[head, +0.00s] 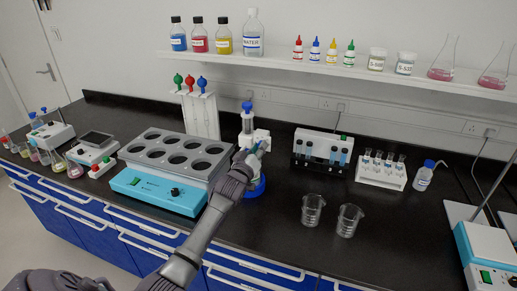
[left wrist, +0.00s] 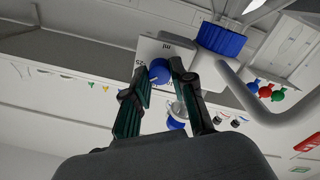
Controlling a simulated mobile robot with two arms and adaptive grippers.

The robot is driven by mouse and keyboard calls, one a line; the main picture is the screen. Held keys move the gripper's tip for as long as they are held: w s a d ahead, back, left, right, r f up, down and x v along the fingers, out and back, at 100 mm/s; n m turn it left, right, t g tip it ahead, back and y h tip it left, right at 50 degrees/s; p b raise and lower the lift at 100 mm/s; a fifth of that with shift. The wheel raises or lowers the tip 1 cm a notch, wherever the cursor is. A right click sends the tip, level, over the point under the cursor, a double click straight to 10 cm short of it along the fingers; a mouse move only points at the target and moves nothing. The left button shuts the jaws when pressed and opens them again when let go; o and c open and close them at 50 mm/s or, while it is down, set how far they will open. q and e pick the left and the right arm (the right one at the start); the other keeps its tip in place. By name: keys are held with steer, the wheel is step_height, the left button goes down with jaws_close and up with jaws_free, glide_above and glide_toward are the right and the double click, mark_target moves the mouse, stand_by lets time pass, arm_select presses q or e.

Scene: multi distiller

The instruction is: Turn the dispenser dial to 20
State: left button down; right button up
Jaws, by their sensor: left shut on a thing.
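The bottle-top dispenser (head: 247,121) stands upright on the black bench, with a white upper body, blue parts on top and a blue base. My left gripper (head: 257,148) reaches its upper body from the front. In the left wrist view the dispenser's white body (left wrist: 172,47) carries small dark lettering, including what looks like "ml" upside down. The blue dial (left wrist: 159,71) sits between the fingertips of my left gripper (left wrist: 160,74), which is shut on it. The value the dial points to cannot be read. My right gripper is not in view.
A blue-and-white block with round wells (head: 177,158) stands left of the dispenser. A pipette stand (head: 203,115) is behind it. Two glass beakers (head: 313,208) (head: 348,220) stand to the right. Tube racks (head: 381,169) are at the back right. The bench front between the beakers and the right-hand device is clear.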

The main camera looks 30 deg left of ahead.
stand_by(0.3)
arm_select(q)
steer(key=c, duration=1)
jaws_free()
steer(key=shift+o, duration=0.2)
steer(key=v, duration=1.2)
